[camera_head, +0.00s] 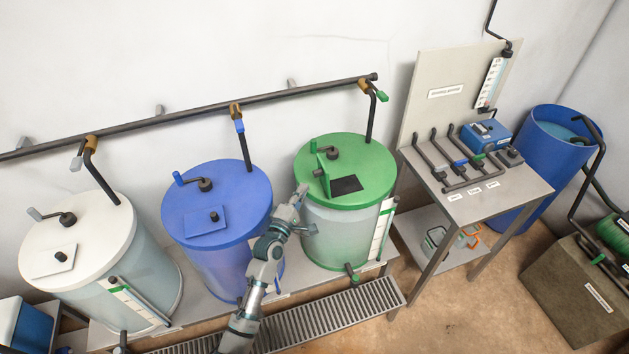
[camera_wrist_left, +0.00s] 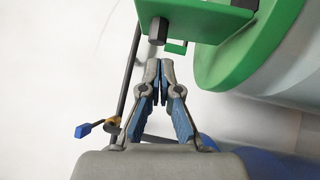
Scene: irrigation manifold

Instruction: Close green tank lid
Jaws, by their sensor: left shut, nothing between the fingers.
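The green tank (camera_head: 345,232) stands at the right end of the row of three tanks. Its small green lid (camera_head: 323,174) stands raised on edge at the left of the dark square opening (camera_head: 346,185) in the tank top. My left gripper (camera_head: 303,188) is shut and empty, just left of the raised lid. In the left wrist view the shut fingertips (camera_wrist_left: 160,62) are just below the lid's dark knob (camera_wrist_left: 158,30), and the lid's green plate (camera_wrist_left: 200,18) is above. I cannot tell whether they touch. My right gripper is not in view.
The blue tank (camera_head: 217,200) and white tank (camera_head: 75,240) stand left, their small lids flat. A dark pipe (camera_head: 190,116) with valves runs along the wall behind. A manifold table (camera_head: 490,200) stands right. A grated channel (camera_head: 330,312) runs along the front.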

